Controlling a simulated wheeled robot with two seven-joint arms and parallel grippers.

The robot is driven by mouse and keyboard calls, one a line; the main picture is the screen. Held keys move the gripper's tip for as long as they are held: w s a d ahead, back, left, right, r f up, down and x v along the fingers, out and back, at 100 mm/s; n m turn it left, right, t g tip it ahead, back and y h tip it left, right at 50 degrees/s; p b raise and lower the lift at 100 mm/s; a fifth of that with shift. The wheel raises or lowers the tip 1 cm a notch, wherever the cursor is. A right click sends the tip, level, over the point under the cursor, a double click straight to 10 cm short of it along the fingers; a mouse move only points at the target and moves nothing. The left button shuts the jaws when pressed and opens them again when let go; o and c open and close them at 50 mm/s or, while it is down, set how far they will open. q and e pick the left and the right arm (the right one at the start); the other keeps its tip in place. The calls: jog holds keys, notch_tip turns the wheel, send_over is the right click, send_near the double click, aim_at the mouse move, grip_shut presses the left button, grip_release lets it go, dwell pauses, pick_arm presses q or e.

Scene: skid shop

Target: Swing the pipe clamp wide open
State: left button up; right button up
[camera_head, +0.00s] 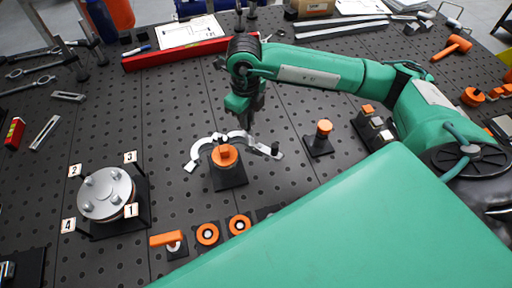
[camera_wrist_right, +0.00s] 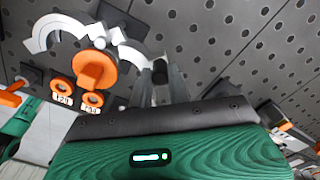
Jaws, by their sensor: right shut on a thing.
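The white pipe clamp (camera_head: 196,152) stands on a black base plate (camera_head: 229,180) near the middle of the table. Its two curved halves are spread apart, one to the left and one to the right, with an orange knob (camera_head: 225,156) in front. My right gripper (camera_head: 247,128) reaches down from behind and is shut on the right half of the clamp. In the right wrist view the clamp (camera_wrist_right: 48,30) and orange knob (camera_wrist_right: 93,70) are at upper left, and the fingers (camera_wrist_right: 163,80) meet near the clamp's right end. My left gripper is not in view.
A round metal flange (camera_head: 105,194) with numbered tags stands at the left. Orange rings (camera_head: 207,234) and an orange-handled valve (camera_head: 167,239) are in front. An orange-capped post (camera_head: 323,130) stands to the right of the clamp. A red level (camera_head: 180,52) lies behind.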

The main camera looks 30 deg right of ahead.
jog(key=shift+w, duration=0.2)
jog(key=shift+w+b, duration=0.45)
jog(key=shift+w, duration=0.3)
jog(key=shift+w, duration=0.15)
jog(key=o, duration=1.1)
jog(key=shift+c, duration=0.2)
notch_tip(320, 180, up, 7)
jog(key=p, duration=0.1)
jog(key=shift+p, duration=0.4)
